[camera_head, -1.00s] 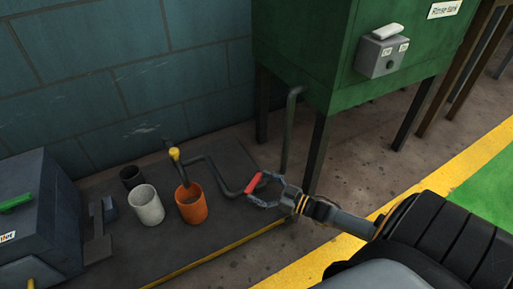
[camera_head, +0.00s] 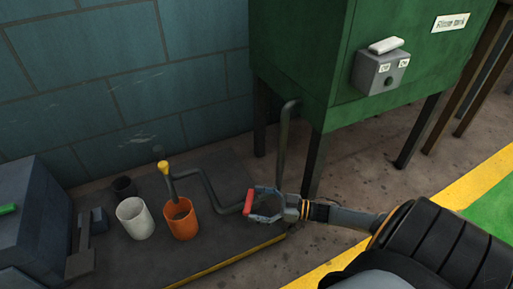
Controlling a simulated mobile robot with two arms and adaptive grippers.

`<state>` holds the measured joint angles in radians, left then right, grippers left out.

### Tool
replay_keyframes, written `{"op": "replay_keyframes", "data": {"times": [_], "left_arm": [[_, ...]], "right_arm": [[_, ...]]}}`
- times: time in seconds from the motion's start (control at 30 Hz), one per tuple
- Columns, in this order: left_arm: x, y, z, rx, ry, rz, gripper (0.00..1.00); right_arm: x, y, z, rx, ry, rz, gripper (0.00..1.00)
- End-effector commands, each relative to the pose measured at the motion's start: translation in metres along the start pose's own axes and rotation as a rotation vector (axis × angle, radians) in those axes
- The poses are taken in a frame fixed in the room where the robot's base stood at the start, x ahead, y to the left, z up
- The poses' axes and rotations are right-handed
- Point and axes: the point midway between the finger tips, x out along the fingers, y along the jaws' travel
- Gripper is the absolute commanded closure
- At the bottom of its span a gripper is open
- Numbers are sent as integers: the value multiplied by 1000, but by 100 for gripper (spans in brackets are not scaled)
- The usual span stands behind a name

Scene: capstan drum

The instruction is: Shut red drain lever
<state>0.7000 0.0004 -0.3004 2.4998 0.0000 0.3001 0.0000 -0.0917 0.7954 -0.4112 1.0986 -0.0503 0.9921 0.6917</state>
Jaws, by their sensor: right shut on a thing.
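The red drain lever (camera_head: 249,202) sits at the right end of a dark bent pipe (camera_head: 212,196), low beside the green rinse tank. It stands near upright in the picture, with a slight lean to the right at its top. My right gripper (camera_head: 254,204) comes in from the right and is shut on the red lever, with its fingers around it. The fingers hide part of the lever and its joint with the pipe. My left gripper is not in view.
An orange cup (camera_head: 181,219) stands under the pipe's left end, near a yellow fitting (camera_head: 163,167). The green tank (camera_head: 305,60) has a leg close behind my gripper.

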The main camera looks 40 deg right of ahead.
Motion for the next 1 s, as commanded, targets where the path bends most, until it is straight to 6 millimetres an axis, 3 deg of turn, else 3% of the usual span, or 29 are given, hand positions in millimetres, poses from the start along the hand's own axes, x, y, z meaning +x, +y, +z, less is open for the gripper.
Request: {"op": "replay_keyframes", "data": {"times": [0.13, 0.17, 0.2, 0.6, 1.0], "left_arm": [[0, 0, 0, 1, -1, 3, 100], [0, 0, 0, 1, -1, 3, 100], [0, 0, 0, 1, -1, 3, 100], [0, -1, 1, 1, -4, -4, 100], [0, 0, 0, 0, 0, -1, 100]], "right_arm": [[0, 0, 0, 0, -1, 0, 64], [0, 0, 0, 0, -1, 0, 4], [0, 0, 0, 0, -1, 0, 0], [-4, 0, 1, 0, -2, 1, 0], [-63, 0, 1, 0, -4, 0, 0]]}}
